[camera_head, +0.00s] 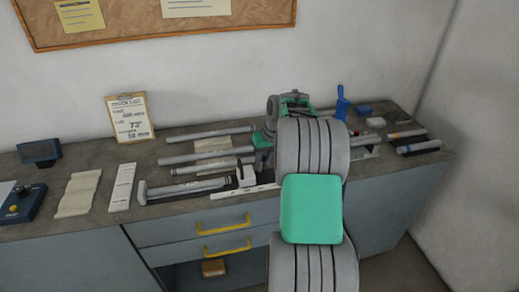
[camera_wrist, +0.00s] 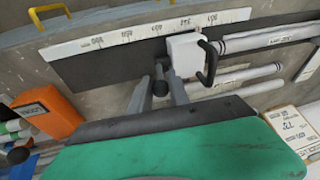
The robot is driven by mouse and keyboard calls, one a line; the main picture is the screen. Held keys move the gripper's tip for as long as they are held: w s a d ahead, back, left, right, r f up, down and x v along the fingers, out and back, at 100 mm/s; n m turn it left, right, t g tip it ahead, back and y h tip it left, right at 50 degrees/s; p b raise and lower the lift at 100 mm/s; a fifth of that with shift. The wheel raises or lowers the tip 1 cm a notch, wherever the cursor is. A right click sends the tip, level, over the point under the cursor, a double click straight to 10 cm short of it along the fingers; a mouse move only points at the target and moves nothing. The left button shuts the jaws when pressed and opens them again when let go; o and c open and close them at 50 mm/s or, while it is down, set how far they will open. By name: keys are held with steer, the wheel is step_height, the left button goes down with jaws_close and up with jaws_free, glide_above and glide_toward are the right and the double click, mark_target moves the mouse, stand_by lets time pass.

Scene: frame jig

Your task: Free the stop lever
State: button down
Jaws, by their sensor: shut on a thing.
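A white stop block (camera_wrist: 188,52) with a black loop handle (camera_wrist: 208,62) sits on the dark rail (camera_wrist: 100,62) beside a printed scale (camera_wrist: 140,34). A thin dark lever with a round black knob (camera_wrist: 160,88) stands at the block's left side in the wrist view. My gripper (camera_wrist: 161,78) has a grey finger on each side of this lever, shut on it.
Grey tubes (camera_head: 210,133) lie behind the rail. An orange block (camera_wrist: 50,116) is at the left in the wrist view. A clipboard (camera_head: 130,117) leans on the wall. A blue-handled tool (camera_head: 342,102) stands at the back right. Yellow drawer handles (camera_head: 224,225) are below.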

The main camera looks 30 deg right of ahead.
steer(key=shift+w, duration=0.15)
steer(key=shift+d, duration=0.15)
steer(key=c, duration=1.5)
jaws_free()
steer(key=shift+d, duration=0.1)
steer(key=b+v, duration=0.1)
steer(key=v, duration=0.6)
steer(key=shift+r, duration=0.4)
